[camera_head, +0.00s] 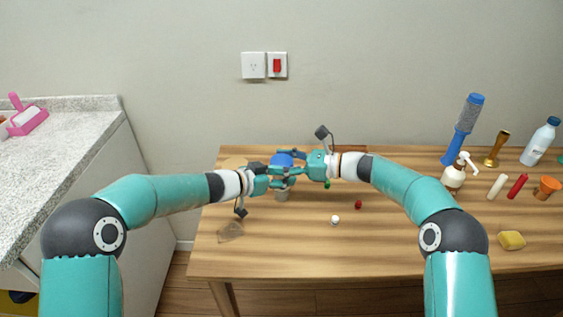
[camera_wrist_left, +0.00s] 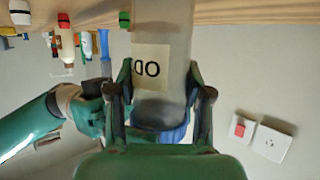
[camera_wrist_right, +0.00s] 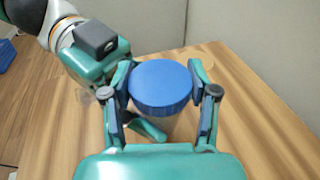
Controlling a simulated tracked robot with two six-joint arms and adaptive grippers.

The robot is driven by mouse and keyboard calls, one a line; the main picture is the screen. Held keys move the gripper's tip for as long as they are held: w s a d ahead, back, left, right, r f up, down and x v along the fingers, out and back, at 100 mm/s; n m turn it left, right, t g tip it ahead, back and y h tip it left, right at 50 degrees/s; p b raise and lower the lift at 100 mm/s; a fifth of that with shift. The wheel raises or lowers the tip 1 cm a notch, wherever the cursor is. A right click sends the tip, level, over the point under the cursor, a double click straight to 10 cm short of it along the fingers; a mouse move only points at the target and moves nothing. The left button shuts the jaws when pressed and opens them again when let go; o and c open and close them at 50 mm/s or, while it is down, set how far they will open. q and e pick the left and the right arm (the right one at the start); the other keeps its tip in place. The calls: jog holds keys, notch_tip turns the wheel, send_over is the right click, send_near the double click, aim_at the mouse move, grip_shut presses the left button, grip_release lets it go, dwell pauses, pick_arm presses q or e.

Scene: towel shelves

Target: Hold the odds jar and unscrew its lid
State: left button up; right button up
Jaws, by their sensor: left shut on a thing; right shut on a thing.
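The odds jar (camera_head: 282,195) is a clear grey jar near the back left of the table. It stands upright under a blue lid (camera_head: 282,159). In the left wrist view, which is upside down, its body shows a pale label (camera_wrist_left: 151,67) with dark letters. My left gripper (camera_wrist_left: 162,92) is shut on the jar body from the left. My right gripper (camera_wrist_right: 167,84) is shut on the blue lid from the right, its fingers on opposite sides of the rim. The lid sits on the jar's top; whether its thread is loose cannot be seen.
A small white item (camera_head: 335,220), a red one (camera_head: 358,205) and a green one (camera_head: 327,185) lie right of the jar. A clear flat item (camera_head: 230,231) lies front left. A pump bottle (camera_head: 454,174) and yellow sponge (camera_head: 511,240) are at right. The front middle is clear.

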jog(key=shift+d+g, duration=0.1)
jog(key=shift+g, duration=0.2)
jog(key=o, duration=1.5)
jog(key=shift+c, duration=0.2)
jog(key=m+t, duration=0.1)
jog(key=m+t+h, duration=0.1)
jog(key=t, duration=0.1)
jog(key=shift+s+r+t, duration=0.1)
jog(key=shift+s+t, duration=0.05)
jog(key=shift+t, duration=0.15)
jog(key=shift+m+t+h, duration=1.6)
jog(key=shift+m+t, duration=0.2)
jog(key=shift+c, duration=0.2)
